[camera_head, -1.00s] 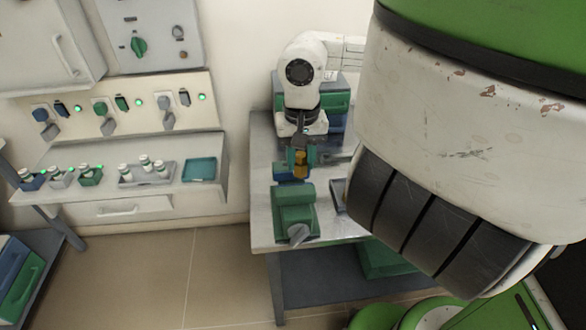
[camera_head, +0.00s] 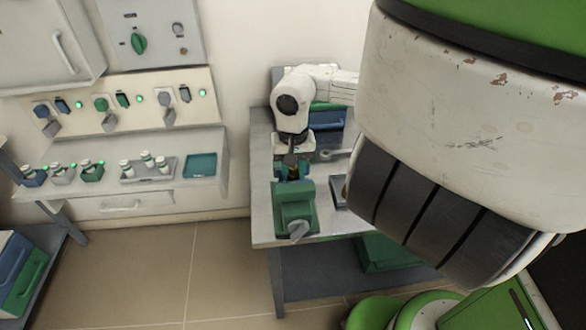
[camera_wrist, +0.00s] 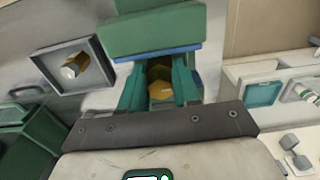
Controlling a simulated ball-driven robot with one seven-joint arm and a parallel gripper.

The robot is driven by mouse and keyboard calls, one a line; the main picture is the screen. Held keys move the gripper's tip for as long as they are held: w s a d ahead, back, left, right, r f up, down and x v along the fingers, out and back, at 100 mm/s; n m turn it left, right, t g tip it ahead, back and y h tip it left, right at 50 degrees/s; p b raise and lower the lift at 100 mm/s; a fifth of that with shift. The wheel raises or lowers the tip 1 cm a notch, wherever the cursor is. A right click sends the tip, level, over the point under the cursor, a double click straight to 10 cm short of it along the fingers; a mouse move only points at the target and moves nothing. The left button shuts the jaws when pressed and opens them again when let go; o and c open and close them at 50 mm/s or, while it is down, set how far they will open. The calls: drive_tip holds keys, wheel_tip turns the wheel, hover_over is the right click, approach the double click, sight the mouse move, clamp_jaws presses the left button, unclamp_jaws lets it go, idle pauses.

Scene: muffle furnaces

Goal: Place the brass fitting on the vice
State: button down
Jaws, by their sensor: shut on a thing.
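The green vice (camera_head: 295,207) stands on the metal workbench, and its green body with a blue strip also shows at the top of the wrist view (camera_wrist: 152,32). My gripper (camera_head: 292,172) is low, right behind the vice's green front block in the head view. In the wrist view its teal fingers (camera_wrist: 160,78) are shut on the brass fitting (camera_wrist: 161,90), beside the vice's blue strip. The fitting's lower part is hidden, so I cannot tell whether it touches the vice. In the head view the vice hides the fitting.
A grey square tray (camera_wrist: 44,68) with another brass piece (camera_wrist: 75,67) lies beside the vice. A wrench (camera_head: 338,154) and drawer boxes (camera_head: 328,120) are further back on the workbench (camera_head: 262,190). A side counter (camera_head: 212,145) with small bottles and a teal tray (camera_head: 201,166) stands left.

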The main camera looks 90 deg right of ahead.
drive_tip(key=shift+f, duration=0.2)
drive_tip(key=c, duration=0.8)
unclamp_jaws()
drive_tip(key=shift+r, duration=0.15)
drive_tip(key=shift+r, duration=0.15)
wheel_tip(320, 180, up, 12)
drive_tip(key=b, duration=0.1)
